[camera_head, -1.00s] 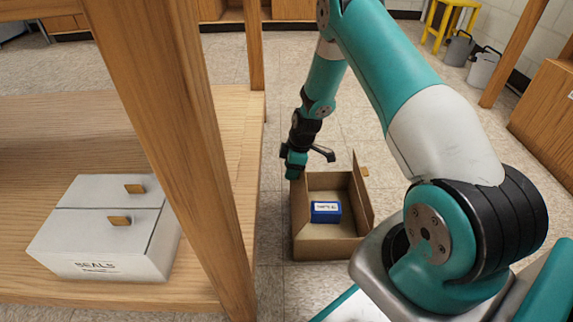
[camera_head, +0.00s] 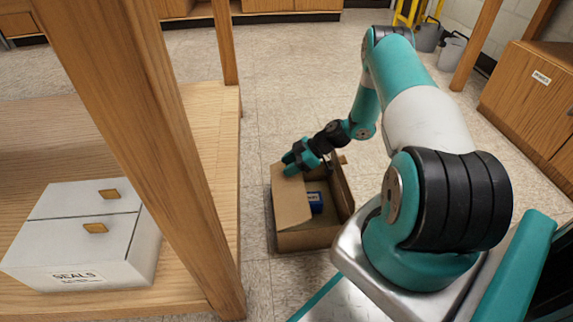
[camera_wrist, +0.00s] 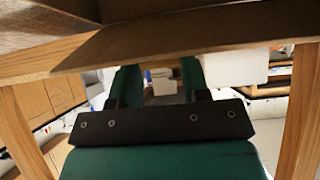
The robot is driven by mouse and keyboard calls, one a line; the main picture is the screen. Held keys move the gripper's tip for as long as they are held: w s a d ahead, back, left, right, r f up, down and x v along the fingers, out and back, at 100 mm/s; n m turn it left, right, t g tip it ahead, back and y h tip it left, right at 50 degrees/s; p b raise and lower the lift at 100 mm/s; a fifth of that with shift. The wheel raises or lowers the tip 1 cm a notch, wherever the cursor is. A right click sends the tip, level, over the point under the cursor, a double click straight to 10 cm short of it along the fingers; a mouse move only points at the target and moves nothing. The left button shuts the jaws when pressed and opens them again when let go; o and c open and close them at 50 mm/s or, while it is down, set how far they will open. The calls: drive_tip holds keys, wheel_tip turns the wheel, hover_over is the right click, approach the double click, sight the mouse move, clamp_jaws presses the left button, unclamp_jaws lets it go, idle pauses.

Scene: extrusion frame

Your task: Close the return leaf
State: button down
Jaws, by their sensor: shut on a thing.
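An open cardboard box (camera_head: 308,239) stands on the floor, with a blue carton (camera_head: 315,203) with a pale label inside. Its left leaf (camera_head: 290,206) is tilted inward over the opening and partly hides the blue carton. The opposite leaf (camera_head: 342,187) stands up at the right, with a small brown tab (camera_head: 342,160) near its far end. My gripper (camera_head: 291,164) is at the top edge of the left leaf and shut on it; the fingertips are small here. In the wrist view my gripper (camera_wrist: 158,75) shows two teal fingers below a brown board.
A wooden shelf unit with a thick post (camera_head: 165,150) stands left of the box. A white box marked SEALS (camera_head: 80,270) sits on its lower board. Grey bins (camera_head: 452,50) and a wooden cabinet (camera_head: 530,105) are at the right. The floor behind the box is clear.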

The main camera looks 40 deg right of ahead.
drive_tip(key=shift+s+d+f, duration=0.2)
drive_tip(key=shift+d+f, duration=0.1)
drive_tip(key=shift+f, duration=0.1)
drive_tip(key=c, duration=0.6)
unclamp_jaws()
drive_tip(key=shift+r, duration=0.1)
